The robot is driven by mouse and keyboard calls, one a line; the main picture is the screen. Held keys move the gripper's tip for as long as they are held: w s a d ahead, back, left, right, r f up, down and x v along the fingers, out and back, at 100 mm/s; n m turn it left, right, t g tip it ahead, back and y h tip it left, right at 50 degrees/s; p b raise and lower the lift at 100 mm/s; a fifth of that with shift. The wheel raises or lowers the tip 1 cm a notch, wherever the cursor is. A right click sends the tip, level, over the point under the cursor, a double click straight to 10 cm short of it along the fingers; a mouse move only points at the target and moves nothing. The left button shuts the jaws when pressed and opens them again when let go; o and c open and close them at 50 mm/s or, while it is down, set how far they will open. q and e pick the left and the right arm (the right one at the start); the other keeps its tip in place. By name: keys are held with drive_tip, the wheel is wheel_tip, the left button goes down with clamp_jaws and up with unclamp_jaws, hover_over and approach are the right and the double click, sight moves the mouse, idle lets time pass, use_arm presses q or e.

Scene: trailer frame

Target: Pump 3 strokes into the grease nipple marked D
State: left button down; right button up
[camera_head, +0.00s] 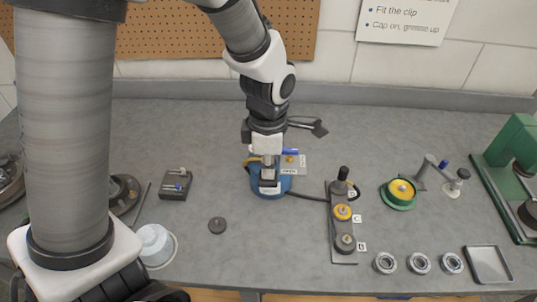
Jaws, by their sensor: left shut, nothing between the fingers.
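My left gripper (268,180) is shut and points down over a blue round body (271,191), hiding much of it. I cannot tell whether they touch. A dark hose (308,198) runs from the blue body to the right, toward a grey nipple plate (334,225). The plate carries labels D (352,194), C (357,218) and B (362,246). A black upright fitting (343,174) stands at D; the nipple itself is not visible. A yellow cap (342,212) is at C and a dark cap (345,243) at B. My right gripper is not in view.
A dark lever-like part (318,128) sticks out behind my gripper. A green-yellow round part (399,191), several metal rings (420,263) and a tray (488,264) lie right. A green frame (505,160) stands far right.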

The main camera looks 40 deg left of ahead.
sight(268, 181)
use_arm(q)
drive_tip(key=shift+f, duration=0.7)
drive_tip(key=shift+s+f+b, duration=0.1)
drive_tip(key=shift+b, duration=0.2)
drive_tip(key=shift+d+f+b, duration=0.1)
drive_tip(key=shift+f+b, duration=0.55)
drive_tip(key=shift+f, duration=0.45)
